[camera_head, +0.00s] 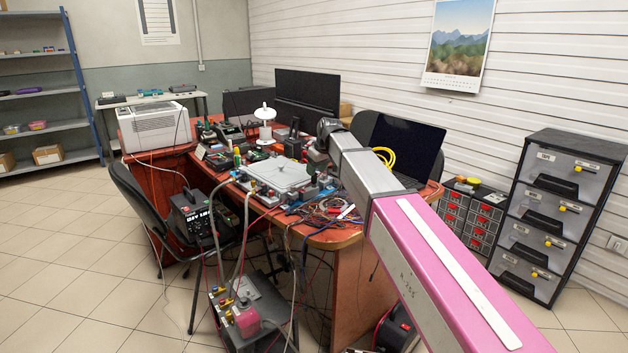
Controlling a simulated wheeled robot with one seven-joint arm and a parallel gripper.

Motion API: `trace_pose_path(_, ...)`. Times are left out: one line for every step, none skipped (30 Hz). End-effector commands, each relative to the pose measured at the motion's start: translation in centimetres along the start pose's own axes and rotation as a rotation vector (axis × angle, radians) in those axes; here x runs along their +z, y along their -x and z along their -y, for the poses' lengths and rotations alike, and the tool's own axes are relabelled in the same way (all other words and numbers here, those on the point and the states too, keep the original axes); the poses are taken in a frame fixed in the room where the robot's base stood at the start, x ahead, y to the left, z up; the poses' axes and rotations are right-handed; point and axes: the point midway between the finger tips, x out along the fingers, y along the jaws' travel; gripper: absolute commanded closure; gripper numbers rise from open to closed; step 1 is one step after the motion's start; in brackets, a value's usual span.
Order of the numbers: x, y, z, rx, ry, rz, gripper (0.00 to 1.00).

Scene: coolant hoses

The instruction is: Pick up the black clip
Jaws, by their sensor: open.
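I cannot pick out the black clip; the small dark parts on the cluttered red-brown workbench (335,238) are too small to tell apart. A pale grey flat plate (274,174) sits in a fixture near the middle of the bench, with small clamps and fittings around its edge. My pink and grey arm reaches from the lower right over the bench, and its dark end joint is just right of the plate. My gripper's fingers do not show, and the arm hides part of the bench.
Tangled wires (328,208) lie at the bench's front. A black chair (140,205) stands left. Monitors (307,94), a laptop (405,145) and a white printer (154,126) crowd the bench. Floor at left is clear.

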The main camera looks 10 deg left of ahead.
Motion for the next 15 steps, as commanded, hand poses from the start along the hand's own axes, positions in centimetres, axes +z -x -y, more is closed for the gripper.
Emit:
trace_pose_path(-0.1, -0.5, 0.0, 0.0, 0.0, 0.001, 0.53)
trace_pose_path(-0.1, -0.8, 0.0, -0.001, 0.0, 0.001, 0.53)
trace_pose_path(-0.1, -1.3, 0.1, 0.0, 0.0, 0.001, 0.53)
trace_pose_path(-0.1, -1.8, 0.1, 0.0, 0.0, 0.001, 0.53)
trace_pose_path(-0.1, -2.2, 0.1, -0.001, 0.0, 0.001, 0.53)
trace_pose_path(-0.1, -2.9, 0.1, -0.001, 0.0, 0.001, 0.53)
trace_pose_path(-0.1, -3.3, 0.1, -0.001, 0.0, 0.002, 0.53)
trace_pose_path(-0.2, -3.7, 0.1, -0.001, 0.0, 0.002, 0.53)
trace_pose_path(-0.2, -4.1, 0.1, 0.0, 0.0, 0.001, 0.53)
trace_pose_path(-0.2, -4.4, 0.1, 0.0, 0.0, 0.0, 0.53)
trace_pose_path(-0.1, -4.6, 0.1, 0.0, 0.0, 0.0, 0.53)
trace_pose_path(-0.1, -4.7, 0.1, 0.0, 0.0, 0.0, 0.53)
trace_pose_path(-0.1, -4.8, 0.1, 0.0, 0.0, 0.0, 0.53)
trace_pose_path(-0.1, -4.8, 0.1, 0.0, 0.0, 0.0, 0.53)
trace_pose_path(-0.1, -4.7, 0.1, 0.0, 0.0, -0.001, 0.53)
